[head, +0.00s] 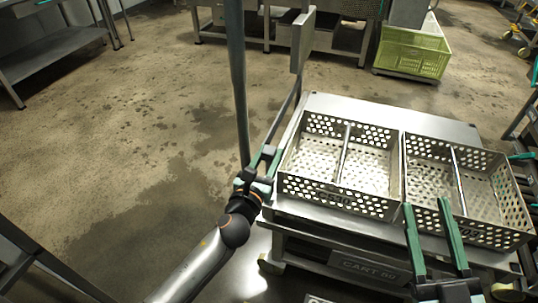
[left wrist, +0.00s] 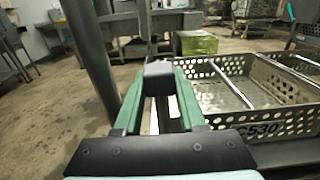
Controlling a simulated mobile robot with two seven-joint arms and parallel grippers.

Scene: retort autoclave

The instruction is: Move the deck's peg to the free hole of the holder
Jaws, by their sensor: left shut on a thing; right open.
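My left gripper (head: 268,160) is beside the left edge of the cart, left of the left basket. It is shut on a dark grey block-like piece, which sits between the green fingers in the left wrist view (left wrist: 158,76). I cannot tell whether this piece is the peg; most of it is hidden by the fingers. No separate peg and no holder with a free hole can be made out. My right gripper (head: 433,215) is open and empty in the head view, in front of the right basket.
A steel cart (head: 370,268) carries a left perforated basket (head: 335,198) and a right one (head: 484,233), both with divider rods. A thick grey pole (head: 238,80) rises left of my left gripper. A flat plate (head: 302,42) stands behind it. A yellow-green crate (head: 413,52) is far back.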

